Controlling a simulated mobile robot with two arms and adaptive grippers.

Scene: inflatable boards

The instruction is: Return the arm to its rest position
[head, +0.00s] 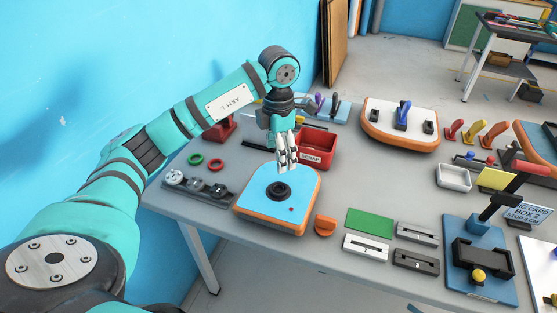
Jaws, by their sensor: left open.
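My left arm comes in from the left and reaches over the grey table (322,263). My left gripper (287,165) points down above the blue board with an orange rim (261,211). Its fingers are apart and hold nothing that I can see. A black round valve-like piece (278,190) sits on that board just below the fingertips; whether they touch it I cannot tell. A small red dot (291,209) is on the board's front right. My right gripper is not in view.
A red scrap bin (317,141) stands close behind the gripper. A grey rack with round gauges (198,187) and green and red rings are on the left. A white board with a blue handle (401,121) is at the back right. Fixtures crowd the right side.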

